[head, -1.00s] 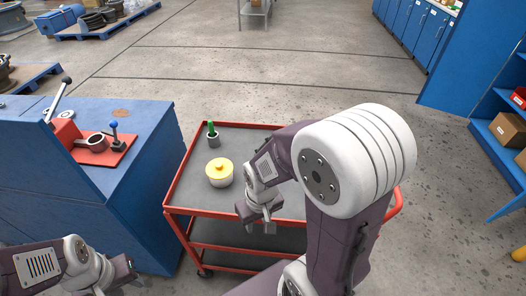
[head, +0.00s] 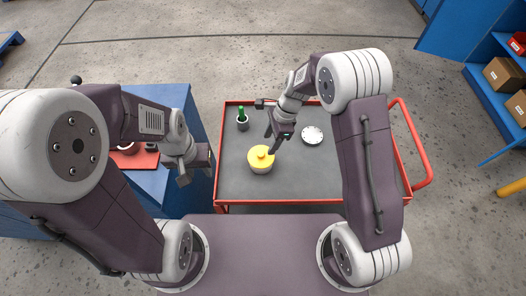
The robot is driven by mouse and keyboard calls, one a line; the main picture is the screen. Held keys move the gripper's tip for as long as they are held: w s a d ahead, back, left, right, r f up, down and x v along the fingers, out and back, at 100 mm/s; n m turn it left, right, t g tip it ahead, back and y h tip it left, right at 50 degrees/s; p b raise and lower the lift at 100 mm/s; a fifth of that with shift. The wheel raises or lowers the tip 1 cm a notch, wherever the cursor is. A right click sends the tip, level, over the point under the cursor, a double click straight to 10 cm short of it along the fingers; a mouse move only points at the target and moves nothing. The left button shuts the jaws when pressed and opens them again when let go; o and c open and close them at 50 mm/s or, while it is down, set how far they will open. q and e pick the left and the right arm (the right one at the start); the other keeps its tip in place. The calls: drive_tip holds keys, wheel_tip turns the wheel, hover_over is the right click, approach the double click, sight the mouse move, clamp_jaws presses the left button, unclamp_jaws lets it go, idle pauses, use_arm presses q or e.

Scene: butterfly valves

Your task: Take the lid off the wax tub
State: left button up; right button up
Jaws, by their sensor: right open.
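The wax tub (head: 261,168) is a pale round pot on the grey top of the red cart. Its yellow lid (head: 258,156) with a round knob sits on it. My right gripper (head: 273,142) is open, just above and beside the lid at its upper right, with its fingers near the knob. I cannot tell whether a finger touches the lid. My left gripper (head: 196,172) hangs to the left of the tub, around the gap between the blue bench and the cart, apart from the tub. Its jaw opening is unclear.
A dark cup with a green item (head: 242,117) stands behind the tub. A white round dish (head: 313,135) lies to its right. The red cart (head: 218,150) has free room at front right. The blue bench (head: 178,98) with a red fixture is at left.

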sight(261, 153)
drive_tip(key=f, duration=0.1)
drive_tip(key=a+f, duration=0.2)
drive_tip(key=f, duration=0.1)
drive_tip(key=shift+w, duration=0.4)
drive_tip(key=shift+s+d+f+p, duration=0.1)
drive_tip(key=shift+f+p, duration=0.2)
drive_tip(key=shift+p, duration=0.1)
drive_tip(key=x, duration=0.4)
drive_tip(key=shift+w+p, duration=0.2)
drive_tip(key=shift+p, duration=0.15)
drive_tip(key=shift+w+f, duration=0.1)
drive_tip(key=shift+f, duration=0.15)
drive_tip(key=shift+r, duration=0.1)
drive_tip(key=c, duration=0.5)
clamp_jaws()
